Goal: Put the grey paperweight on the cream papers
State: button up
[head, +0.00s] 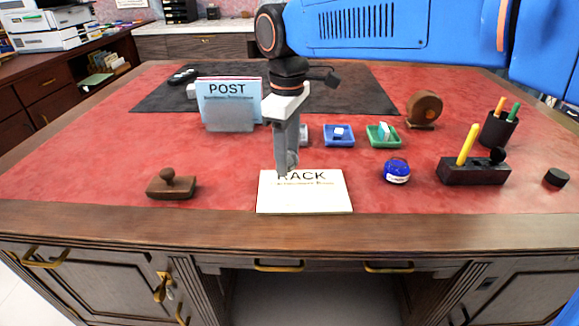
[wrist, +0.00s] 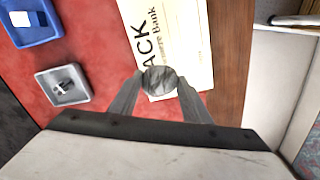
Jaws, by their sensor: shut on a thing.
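The cream papers (head: 310,200) lie in a neat stack near the front edge of the desk, with dark lettering ending in "RACK" on top. They also show in the wrist view (wrist: 190,50). My gripper (head: 288,160) points down at the back left edge of the papers. It is shut on the grey paperweight (wrist: 159,80), a round, mottled grey piece between the fingertips. In the wrist view the paperweight overlaps the edge of the papers and hides part of the lettering. I cannot tell whether it touches them.
A blue POST rack (head: 230,105) stands behind to the left. A grey tray (wrist: 62,85), a blue tray (head: 339,135) and a green tray (head: 382,134) sit behind the papers. A blue jar (head: 397,171) stands right, a wooden stamp (head: 171,184) left.

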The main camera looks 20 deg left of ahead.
jog(key=shift+f, duration=1.75)
jog(key=shift+f, duration=0.1)
jog(key=o, duration=1.1)
jog(key=shift+o, duration=0.2)
notch_tip(320, 180, up, 12)
jog(key=shift+s+r, duration=0.1)
